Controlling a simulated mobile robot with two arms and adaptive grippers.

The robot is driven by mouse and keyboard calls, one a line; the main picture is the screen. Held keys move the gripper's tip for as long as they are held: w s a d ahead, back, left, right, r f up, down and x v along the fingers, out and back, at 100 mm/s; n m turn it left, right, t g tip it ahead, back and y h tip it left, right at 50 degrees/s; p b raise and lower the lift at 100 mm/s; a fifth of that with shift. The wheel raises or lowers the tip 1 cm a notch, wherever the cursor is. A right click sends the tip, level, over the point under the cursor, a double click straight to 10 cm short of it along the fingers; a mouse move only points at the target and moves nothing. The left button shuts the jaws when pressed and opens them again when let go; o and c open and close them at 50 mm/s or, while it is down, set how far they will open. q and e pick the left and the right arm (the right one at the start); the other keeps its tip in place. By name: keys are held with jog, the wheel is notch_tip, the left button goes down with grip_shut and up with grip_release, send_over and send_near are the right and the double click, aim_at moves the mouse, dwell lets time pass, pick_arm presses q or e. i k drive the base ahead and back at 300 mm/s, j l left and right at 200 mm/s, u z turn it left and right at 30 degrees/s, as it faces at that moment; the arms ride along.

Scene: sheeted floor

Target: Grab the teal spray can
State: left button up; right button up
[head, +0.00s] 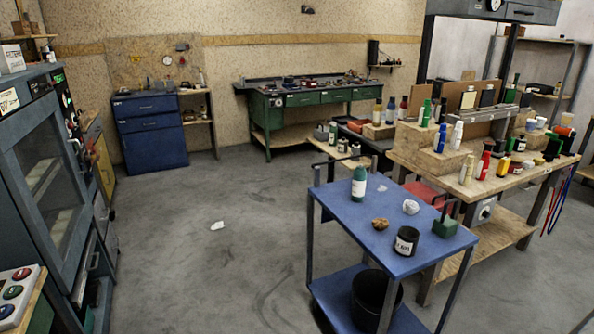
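A teal can or bottle (359,174) with a pale band around its lower part stands upright near the far edge of a blue cart's top (345,213). I cannot tell for sure from its shape whether it is a spray can. Several green containers stand on the wooden workbench to the right, one of them a green bottle (426,112). Neither of my grippers is in view.
The cart also holds a dark labelled jar (406,241), a brown lump (380,224), a white crumpled piece (411,207) and a green block (445,228). A black bucket (373,300) sits below. Open floor (240,265) lies left of the cart; a grey cabinet (45,165) stands far left.

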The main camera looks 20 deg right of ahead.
aim_at(359, 173)
jog(key=i+u, duration=0.15)
jog(key=i, duration=1.5)
jog(key=i+z, duration=0.4)
jog(key=i+j+z, duration=0.15)
jog(key=i+z, duration=0.25)
jog(key=i+j+z, duration=0.4)
jog(key=k+l, duration=0.05)
jog(key=l, duration=0.05)
